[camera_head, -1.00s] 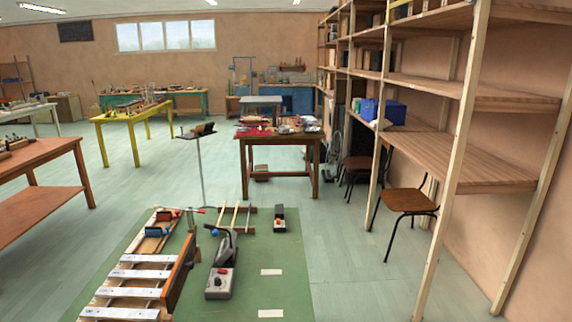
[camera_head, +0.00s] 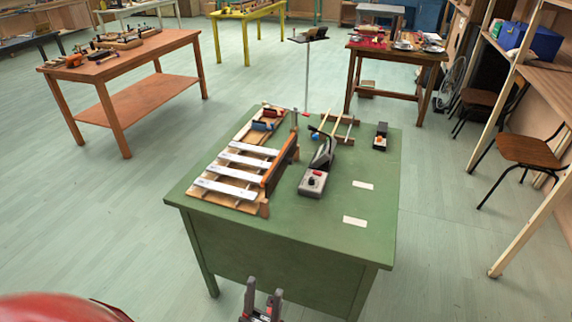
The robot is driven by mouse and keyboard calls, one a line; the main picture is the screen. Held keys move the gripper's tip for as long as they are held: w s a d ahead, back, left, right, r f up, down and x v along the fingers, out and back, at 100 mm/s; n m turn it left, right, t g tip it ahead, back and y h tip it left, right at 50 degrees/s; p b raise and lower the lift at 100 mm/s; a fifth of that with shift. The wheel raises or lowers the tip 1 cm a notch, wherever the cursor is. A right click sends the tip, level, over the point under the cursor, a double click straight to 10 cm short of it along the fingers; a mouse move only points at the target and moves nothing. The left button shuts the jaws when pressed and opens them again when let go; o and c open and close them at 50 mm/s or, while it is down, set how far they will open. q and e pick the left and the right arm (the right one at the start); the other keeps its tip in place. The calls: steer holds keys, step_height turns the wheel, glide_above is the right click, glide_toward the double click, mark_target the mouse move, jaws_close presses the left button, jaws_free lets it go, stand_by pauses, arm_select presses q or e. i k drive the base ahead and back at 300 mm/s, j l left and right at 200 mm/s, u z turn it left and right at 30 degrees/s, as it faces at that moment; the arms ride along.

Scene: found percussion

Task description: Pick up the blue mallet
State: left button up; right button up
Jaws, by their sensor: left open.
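The blue mallet shows as a small blue ball head (camera_head: 315,136) on the green table (camera_head: 340,240), near its back middle. Its stick is too small to make out. The head lies just left of the black handle of a grey device. My left gripper (camera_head: 263,289) is at the bottom edge of the view, in front of the table's near side and well short of the mallet. Its two fingers point up and stand apart with nothing between them. My right gripper is not in view.
A xylophone-like row of white bars (camera_head: 238,172) with a wooden board fills the table's left half. A grey box device (camera_head: 312,183) stands in the middle. White labels (camera_head: 354,221) lie on the clear right side. A small black block (camera_head: 381,130) sits at the back right.

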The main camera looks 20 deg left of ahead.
mark_target(316, 137)
steer(key=i+l+u, duration=0.15)
steer(key=l+u, duration=0.3)
steer(key=i+l+u, duration=0.1)
steer(key=l+u, duration=0.55)
steer(key=l, duration=0.3)
steer(key=k+l+u, duration=0.15)
steer(key=l, duration=0.3)
steer(key=k+l+u, duration=0.2)
steer(key=l, duration=0.25)
steer(key=i+l+u, duration=0.15)
steer(key=l+u, duration=0.7)
steer(key=l, duration=0.2)
steer(key=l+u, duration=0.45)
steer(key=l, duration=0.1)
